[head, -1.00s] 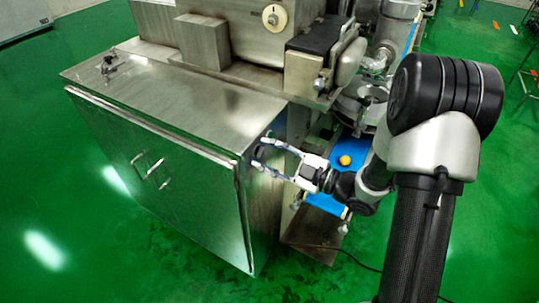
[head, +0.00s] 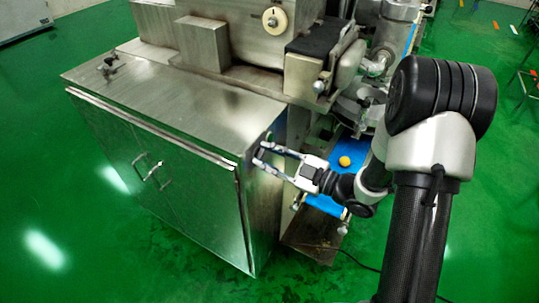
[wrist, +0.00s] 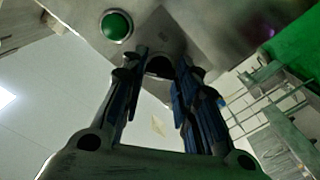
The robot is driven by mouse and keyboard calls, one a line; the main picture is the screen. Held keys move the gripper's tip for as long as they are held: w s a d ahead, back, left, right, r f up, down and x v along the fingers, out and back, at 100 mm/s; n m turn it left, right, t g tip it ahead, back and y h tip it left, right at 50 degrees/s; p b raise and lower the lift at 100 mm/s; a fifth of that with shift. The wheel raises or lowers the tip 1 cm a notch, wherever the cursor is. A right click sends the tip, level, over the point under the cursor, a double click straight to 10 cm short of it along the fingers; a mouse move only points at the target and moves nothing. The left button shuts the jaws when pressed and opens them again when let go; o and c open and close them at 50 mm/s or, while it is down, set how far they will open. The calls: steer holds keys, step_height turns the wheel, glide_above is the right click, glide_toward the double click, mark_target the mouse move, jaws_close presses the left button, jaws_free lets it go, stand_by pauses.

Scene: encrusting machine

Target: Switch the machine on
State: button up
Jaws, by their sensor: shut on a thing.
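The machine is a steel cabinet (head: 190,100) with the encrusting unit on top. My gripper (head: 259,155) is at the cabinet's right side panel, near its upper front corner. In the wrist view, my gripper (wrist: 161,62) has its two fingers on either side of a small dark knob (wrist: 160,68) on the panel and is shut on it. The fingers partly hide the knob, and its turn angle cannot be told. A round green button (wrist: 116,25) sits on the panel to the left of the knob and also shows in the head view (head: 269,136).
Cabinet door handles (head: 148,168) stick out at the front. The green floor (head: 60,200) is clear at left and front.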

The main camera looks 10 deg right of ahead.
steer(key=shift+m+p, duration=5.1)
steer(key=shift+m, duration=3)
steer(key=o, duration=1.1)
steer(key=shift+c, duration=0.2)
steer(key=v, duration=1.2)
